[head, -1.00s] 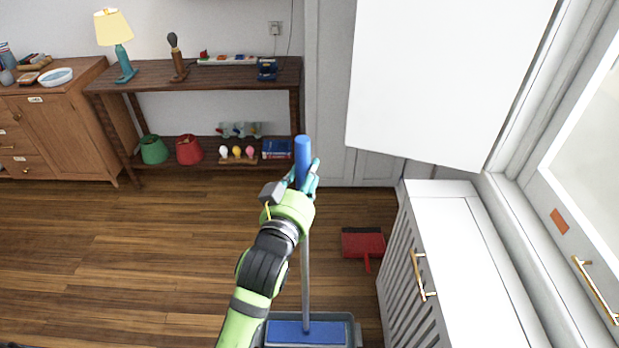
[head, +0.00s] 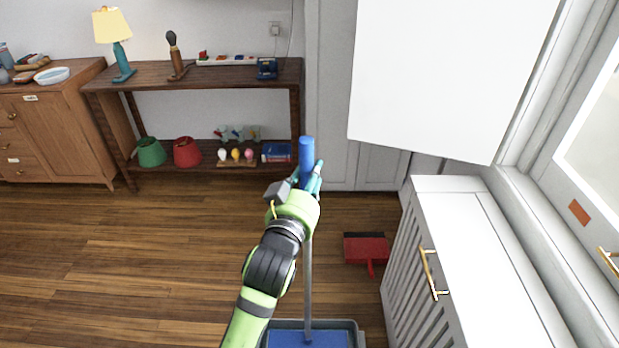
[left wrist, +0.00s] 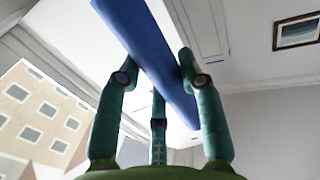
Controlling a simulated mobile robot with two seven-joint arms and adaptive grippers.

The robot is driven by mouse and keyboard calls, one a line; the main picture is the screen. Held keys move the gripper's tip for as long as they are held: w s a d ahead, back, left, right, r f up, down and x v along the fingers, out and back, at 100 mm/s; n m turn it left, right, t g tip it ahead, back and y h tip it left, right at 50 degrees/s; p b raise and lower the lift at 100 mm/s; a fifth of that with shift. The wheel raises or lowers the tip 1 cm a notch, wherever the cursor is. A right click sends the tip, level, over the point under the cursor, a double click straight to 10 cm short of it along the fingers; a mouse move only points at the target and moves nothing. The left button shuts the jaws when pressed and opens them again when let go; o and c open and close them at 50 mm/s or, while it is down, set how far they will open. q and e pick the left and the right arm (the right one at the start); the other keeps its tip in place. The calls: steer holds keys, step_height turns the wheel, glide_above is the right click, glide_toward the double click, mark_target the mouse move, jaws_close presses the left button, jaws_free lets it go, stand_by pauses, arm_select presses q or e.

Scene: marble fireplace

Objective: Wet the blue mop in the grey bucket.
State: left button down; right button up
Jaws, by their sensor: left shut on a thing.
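The blue mop stands upright in the head view, with a blue grip (head: 306,155), a grey pole and a flat blue head (head: 308,339). The mop head is within the rim of the grey bucket (head: 356,330) at the bottom edge, where the picture cuts the bucket off. My left gripper (head: 309,178) is shut around the blue grip just below its top. In the left wrist view the blue grip (left wrist: 150,55) runs slantwise between the teal fingers. Whether the mop head touches water or the bucket's floor cannot be seen. My right gripper is not in view.
A red dustpan (head: 366,249) lies on the floor right of the mop. A white cabinet (head: 480,250) stands at the right. A dark wooden shelf (head: 215,76) and a wooden cabinet (head: 70,125) line the back wall. The wooden floor at left is clear.

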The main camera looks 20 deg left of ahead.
mark_target(308, 148)
arm_select(q)
step_height(308, 148, down, 10)
steer(key=b, duration=0.6)
steer(key=shift+f+b, duration=0.55)
steer(key=shift+f, duration=0.1)
stand_by(1.4)
step_height(308, 148, up, 19)
steer(key=p, duration=2)
steer(key=shift+r, duration=0.15)
